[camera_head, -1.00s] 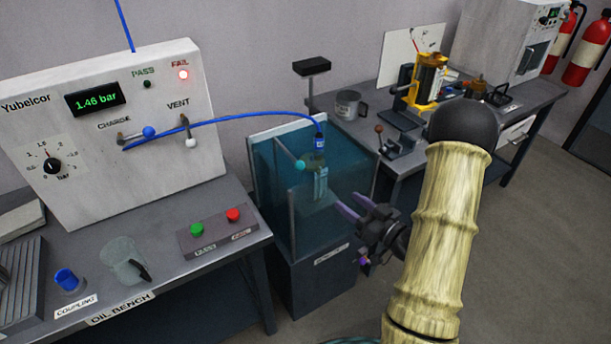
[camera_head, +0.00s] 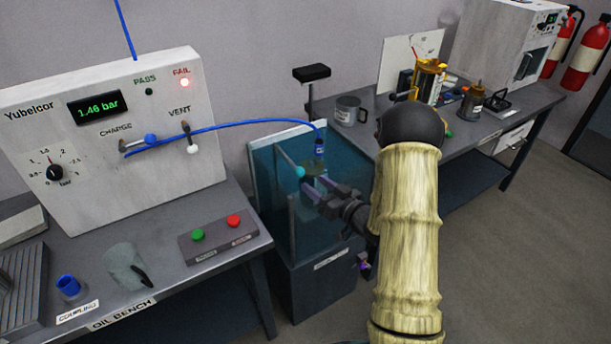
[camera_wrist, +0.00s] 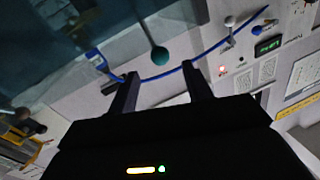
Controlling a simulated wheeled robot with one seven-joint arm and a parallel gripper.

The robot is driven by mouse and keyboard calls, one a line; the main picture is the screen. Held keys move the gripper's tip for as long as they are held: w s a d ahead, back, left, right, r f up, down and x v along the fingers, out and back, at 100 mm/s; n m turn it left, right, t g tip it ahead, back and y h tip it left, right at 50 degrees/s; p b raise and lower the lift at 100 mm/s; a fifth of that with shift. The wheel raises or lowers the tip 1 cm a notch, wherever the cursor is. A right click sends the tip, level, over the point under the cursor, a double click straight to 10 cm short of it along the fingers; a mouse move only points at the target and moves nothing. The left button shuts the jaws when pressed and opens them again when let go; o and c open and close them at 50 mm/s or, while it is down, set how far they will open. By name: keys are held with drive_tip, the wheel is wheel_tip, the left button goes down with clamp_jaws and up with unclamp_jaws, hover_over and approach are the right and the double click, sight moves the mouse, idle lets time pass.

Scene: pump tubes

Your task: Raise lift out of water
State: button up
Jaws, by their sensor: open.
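The water tank (camera_head: 340,244) stands between the two benches, with clear blue-tinted walls. The lift's teal knob (camera_head: 300,172) is at the tank's inner divider; in the wrist view the knob (camera_wrist: 159,56) hangs on a thin rod beyond and between my fingers, apart from them. My gripper (camera_head: 312,191) is open and empty, with its fingers over the tank close to the knob. A part with a blue coupling (camera_head: 319,147) on the blue hose is at the tank; its lower portion is mostly hidden behind my gripper.
The blue hose (camera_head: 250,126) arches from the panel (camera_head: 60,130) to the tank. The panel reads about 1.46 bar with the red FAIL lamp lit. The oil bench (camera_head: 215,262) is at left, and another bench with a yellow device (camera_head: 428,82) is at right.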

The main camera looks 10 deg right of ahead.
sight(303, 175)
drive_tip(key=x, duration=0.5)
drive_tip(key=shift+w+a, duration=0.15)
drive_tip(key=shift+w, duration=0.05)
clamp_jaws()
